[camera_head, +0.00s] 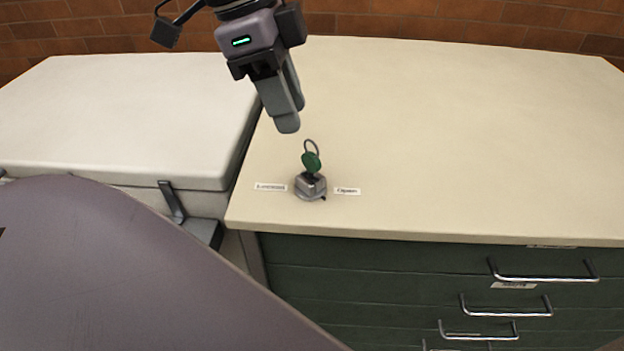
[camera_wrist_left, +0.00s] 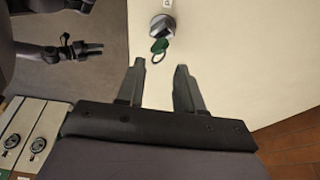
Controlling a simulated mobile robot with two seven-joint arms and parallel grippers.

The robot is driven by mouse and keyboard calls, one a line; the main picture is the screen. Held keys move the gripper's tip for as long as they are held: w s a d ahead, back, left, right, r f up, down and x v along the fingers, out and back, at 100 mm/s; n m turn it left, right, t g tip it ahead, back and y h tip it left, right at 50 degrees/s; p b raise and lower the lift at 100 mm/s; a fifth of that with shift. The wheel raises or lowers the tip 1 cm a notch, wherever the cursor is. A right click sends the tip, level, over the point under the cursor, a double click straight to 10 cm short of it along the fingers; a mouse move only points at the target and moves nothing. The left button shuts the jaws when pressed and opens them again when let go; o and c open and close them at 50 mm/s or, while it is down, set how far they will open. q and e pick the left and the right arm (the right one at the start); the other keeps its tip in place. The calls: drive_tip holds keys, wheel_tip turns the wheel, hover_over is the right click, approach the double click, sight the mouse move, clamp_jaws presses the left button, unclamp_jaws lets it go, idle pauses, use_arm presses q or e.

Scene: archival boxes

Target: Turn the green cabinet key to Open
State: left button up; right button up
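The green key (camera_head: 311,161) with a ring through its bow stands in a small grey metal lock (camera_head: 310,187) on the cream cabinet top, near its front edge. A small white label (camera_head: 270,187) lies left of the lock and another (camera_head: 347,191) right of it; their print is too blurred to read. My left gripper (camera_head: 287,127) is above and just behind the key, apart from it. In the left wrist view its fingers (camera_wrist_left: 160,66) are open and empty, with the key (camera_wrist_left: 160,46) just beyond the gap. A dark gripper-like part, possibly my right one, shows at that view's upper left.
A white lidded chest (camera_head: 120,120) with a dark latch (camera_head: 172,202) stands against the cabinet's left side. Green drawers with metal handles (camera_head: 543,277) form the cabinet front. The cabinet top (camera_head: 470,140) is clear right of the lock. A brick wall (camera_head: 450,25) stands behind.

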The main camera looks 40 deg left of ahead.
sight(308, 152)
wheel_tip(308, 152, up, 8)
drive_tip(key=p, duration=1)
use_arm(q)
drive_tip(key=f+m+b, duration=0.1)
drive_tip(key=m+b, duration=0.1)
drive_tip(key=w+f+m+g+b, duration=0.1)
drive_tip(key=f+m+b, duration=0.1)
drive_tip(key=m+b, duration=0.1)
drive_tip(key=d+f+m+g+b, duration=0.1)
drive_tip(key=f+m+b, duration=0.1)
drive_tip(key=m, duration=0.1)
drive_tip(key=shift+w+f, duration=0.2)
drive_tip(key=shift+w, duration=0.2)
drive_tip(key=shift+d+f+b, duration=0.25)
drive_tip(key=shift+f+b, duration=0.4)
drive_tip(key=shift+b, duration=0.3)
drive_tip(key=shift+s+d+f+b, duration=0.1)
drive_tip(key=shift+d+f+b, duration=0.1)
drive_tip(key=shift+f+b, duration=0.25)
use_arm(e)
wheel_tip(308, 152, down, 8)
drive_tip(key=shift+a+r, duration=0.15)
drive_tip(key=shift+s, duration=0.1)
use_arm(q)
clamp_jaws()
